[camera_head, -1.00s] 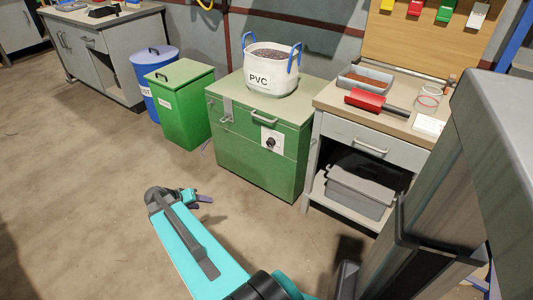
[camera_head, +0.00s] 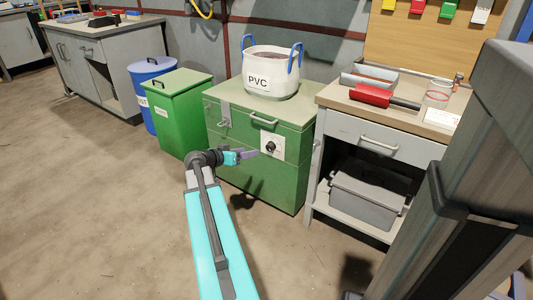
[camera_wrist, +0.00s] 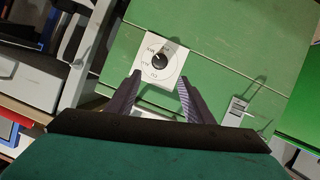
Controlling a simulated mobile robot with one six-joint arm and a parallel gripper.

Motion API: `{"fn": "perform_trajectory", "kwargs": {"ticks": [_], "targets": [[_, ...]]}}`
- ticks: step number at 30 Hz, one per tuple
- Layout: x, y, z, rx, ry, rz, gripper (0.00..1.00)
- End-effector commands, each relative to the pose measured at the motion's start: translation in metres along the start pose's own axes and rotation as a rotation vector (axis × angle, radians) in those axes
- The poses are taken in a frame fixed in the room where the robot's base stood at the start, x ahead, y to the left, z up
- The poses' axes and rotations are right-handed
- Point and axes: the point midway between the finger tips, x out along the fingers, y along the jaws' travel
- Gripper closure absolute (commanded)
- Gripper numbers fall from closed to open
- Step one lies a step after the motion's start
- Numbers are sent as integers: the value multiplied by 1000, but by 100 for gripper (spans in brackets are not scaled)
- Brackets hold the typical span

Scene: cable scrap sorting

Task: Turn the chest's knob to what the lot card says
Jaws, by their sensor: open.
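The green chest (camera_head: 232,160) stands with a white dial plate and black knob (camera_head: 270,147) on its front. The knob also shows in the wrist view (camera_wrist: 160,61), between my fingertips and beyond them, with small labels around it that are too small to read surely. My gripper (camera_head: 250,154) is open and empty, just left of the knob in the head view. In the wrist view my gripper (camera_wrist: 158,88) has its two fingers apart, straddling the lower part of the plate. A white card (camera_head: 442,118) lies on the bench; its writing is not legible.
A white PVC bag (camera_head: 271,84) with blue handles stands on the chest lid. A green bin (camera_head: 183,124) and a blue bin (camera_head: 147,77) stand left. The workbench (camera_head: 345,125) at right holds a red scoop (camera_head: 370,96), a tray and a jar, with a grey crate (camera_head: 366,202) below. Open floor lies in front.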

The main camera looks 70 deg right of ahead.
Motion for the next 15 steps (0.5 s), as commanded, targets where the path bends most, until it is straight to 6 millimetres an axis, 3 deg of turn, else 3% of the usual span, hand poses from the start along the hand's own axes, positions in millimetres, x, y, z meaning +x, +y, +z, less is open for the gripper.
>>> {"fn": "perform_trajectory", "kwargs": {"ticks": [15], "targets": [[8, -1, 1, -1, -1, 1, 53]]}}
